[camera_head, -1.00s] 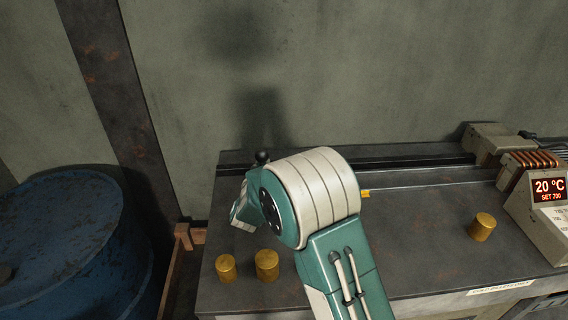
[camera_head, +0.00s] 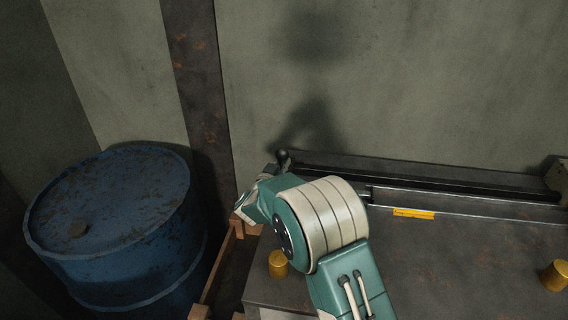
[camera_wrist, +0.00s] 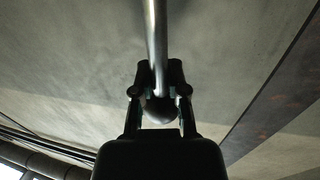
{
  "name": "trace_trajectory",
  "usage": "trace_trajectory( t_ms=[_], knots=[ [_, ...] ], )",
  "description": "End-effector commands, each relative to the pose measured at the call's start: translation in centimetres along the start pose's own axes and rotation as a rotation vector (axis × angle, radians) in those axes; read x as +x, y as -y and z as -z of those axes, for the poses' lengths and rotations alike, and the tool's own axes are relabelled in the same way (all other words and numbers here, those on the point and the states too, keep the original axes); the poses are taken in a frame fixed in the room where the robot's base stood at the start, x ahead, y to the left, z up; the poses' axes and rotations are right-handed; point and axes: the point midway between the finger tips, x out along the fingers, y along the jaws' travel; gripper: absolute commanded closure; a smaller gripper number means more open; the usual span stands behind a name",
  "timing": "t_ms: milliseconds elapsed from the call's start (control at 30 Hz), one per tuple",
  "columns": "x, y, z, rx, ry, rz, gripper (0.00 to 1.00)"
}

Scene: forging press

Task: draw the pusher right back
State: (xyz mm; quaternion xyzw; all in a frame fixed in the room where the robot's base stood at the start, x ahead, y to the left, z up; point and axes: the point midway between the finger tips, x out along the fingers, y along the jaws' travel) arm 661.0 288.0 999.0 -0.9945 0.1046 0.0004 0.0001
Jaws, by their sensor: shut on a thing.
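The pusher's black ball knob (camera_head: 282,157) stands up at the left end of the dark rail on the bench in the head view. In the wrist view my gripper (camera_wrist: 159,92) is shut on the pusher's bare metal handle (camera_wrist: 154,35), with the dark knob (camera_wrist: 161,109) between the fingers. In the head view my own wrist and arm hide the fingers and the lower part of the handle. The rail (camera_head: 440,180) runs right from there along the back of the bench, with a yellow label (camera_head: 413,213) on its front.
One brass billet (camera_head: 278,263) stands near my arm, another (camera_head: 553,275) at the right edge. A blue drum (camera_head: 115,225) and a wooden frame (camera_head: 222,262) stand left of the bench (camera_head: 450,270). The wall is close behind. The bench's middle is clear.

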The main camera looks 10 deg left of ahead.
Motion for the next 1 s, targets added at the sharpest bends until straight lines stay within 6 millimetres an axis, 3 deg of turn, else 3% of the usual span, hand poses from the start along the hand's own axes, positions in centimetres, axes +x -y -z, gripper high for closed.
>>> trace_trajectory(
  t_ms=[33,100,433,567,1000],
  knots=[
    [-0.2,0.8,0.2,0.000,-0.003,0.020,0.77],
    [-0.2,0.8,0.2,0.000,-0.003,0.022,0.46],
    [-0.2,0.4,0.2,0.001,-0.001,0.016,0.46],
    [-1.1,0.4,0.2,0.002,-0.001,0.017,0.46],
    [-9.7,0.7,0.0,-0.002,0.000,0.021,0.46]
  ],
)
